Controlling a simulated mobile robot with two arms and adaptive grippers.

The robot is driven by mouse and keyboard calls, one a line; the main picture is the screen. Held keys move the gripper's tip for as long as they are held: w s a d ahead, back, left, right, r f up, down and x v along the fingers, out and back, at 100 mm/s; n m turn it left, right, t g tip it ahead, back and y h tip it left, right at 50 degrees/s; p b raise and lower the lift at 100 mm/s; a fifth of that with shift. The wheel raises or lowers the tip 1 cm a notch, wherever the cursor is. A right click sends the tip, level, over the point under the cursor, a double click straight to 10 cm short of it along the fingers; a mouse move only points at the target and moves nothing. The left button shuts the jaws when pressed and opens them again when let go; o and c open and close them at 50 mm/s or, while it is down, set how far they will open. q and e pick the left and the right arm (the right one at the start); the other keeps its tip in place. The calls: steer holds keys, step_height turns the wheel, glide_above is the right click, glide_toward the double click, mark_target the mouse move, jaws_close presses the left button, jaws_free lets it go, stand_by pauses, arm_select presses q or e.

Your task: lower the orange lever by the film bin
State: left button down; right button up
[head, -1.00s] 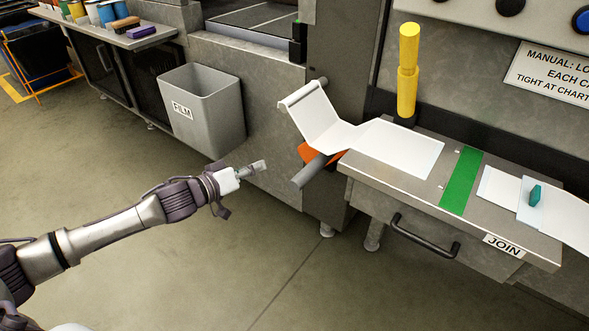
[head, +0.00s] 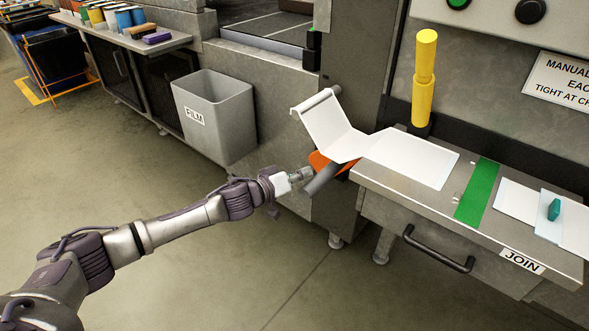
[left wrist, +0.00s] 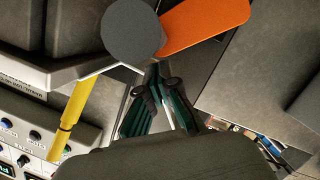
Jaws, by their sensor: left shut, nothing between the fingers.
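The orange lever (head: 319,161) sits low beside the join table, partly behind white film. Its grey round handle (head: 322,179) sticks out toward me. In the left wrist view the orange plate (left wrist: 205,22) and the round grey handle end (left wrist: 132,31) show large at the top. My left gripper (head: 307,173) is shut and empty, its tips close beside the grey handle; I cannot tell whether they touch. It also shows in the left wrist view (left wrist: 158,85). The grey film bin (head: 214,118), labelled FILM, stands behind and left of the gripper. My right gripper is not in view.
White film (head: 330,125) hangs above the lever and runs onto the join table (head: 372,182). The floor left of the table is clear.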

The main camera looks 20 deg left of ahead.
mark_target(314, 184)
arm_select(q)
steer(key=shift+d+f, duration=0.2)
steer(key=shift+f, duration=0.1)
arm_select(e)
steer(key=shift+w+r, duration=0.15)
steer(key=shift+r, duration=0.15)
arm_select(q)
steer(key=shift+s, duration=0.1)
steer(key=d+f+m, duration=0.1)
steer(key=s+d+f+p, duration=0.1)
steer(key=d, duration=0.1)
steer(key=shift+m+y, duration=0.4)
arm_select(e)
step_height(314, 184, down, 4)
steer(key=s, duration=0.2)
arm_select(q)
steer(key=s+d+f+m+y+b, duration=0.2)
steer(key=d+f+m, duration=0.3)
steer(key=f, duration=0.4)
steer(key=shift+f+m+t+y+b, duration=0.2)
steer(key=shift+m+t+y+b, duration=0.15)
steer(key=shift+m+b, duration=0.4)
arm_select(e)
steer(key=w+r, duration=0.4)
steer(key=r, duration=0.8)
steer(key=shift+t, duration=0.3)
